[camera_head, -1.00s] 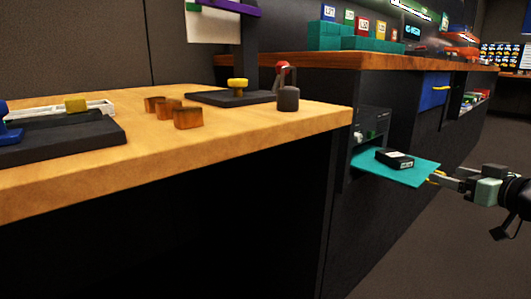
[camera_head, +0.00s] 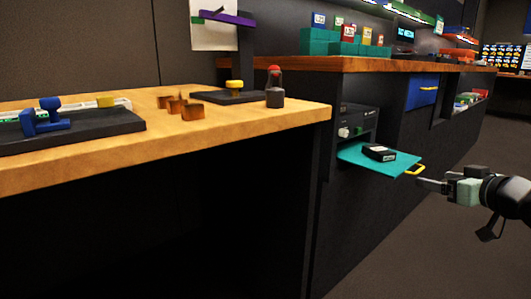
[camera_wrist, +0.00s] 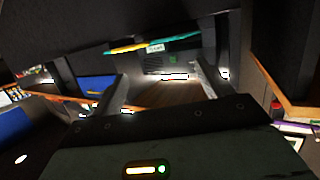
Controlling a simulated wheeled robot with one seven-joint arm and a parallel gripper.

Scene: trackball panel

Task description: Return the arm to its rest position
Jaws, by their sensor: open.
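My gripper (camera_head: 428,184) is at the right of the head view, stretched out to the left from my arm. It is empty, and a small gap separates it from the yellow handle (camera_head: 416,170) of a pulled-out teal tray (camera_head: 352,155). The tray's teal and yellow edge (camera_wrist: 155,44) shows beyond the fingertips.
A wooden worktop (camera_head: 235,125) at the left carries brown blocks (camera_head: 190,111), a blue device on a dark base, and a dark red-topped object (camera_head: 274,93). Dark cabinets with a blue drawer front (camera_head: 422,92) run behind the tray. Open floor lies at the lower right.

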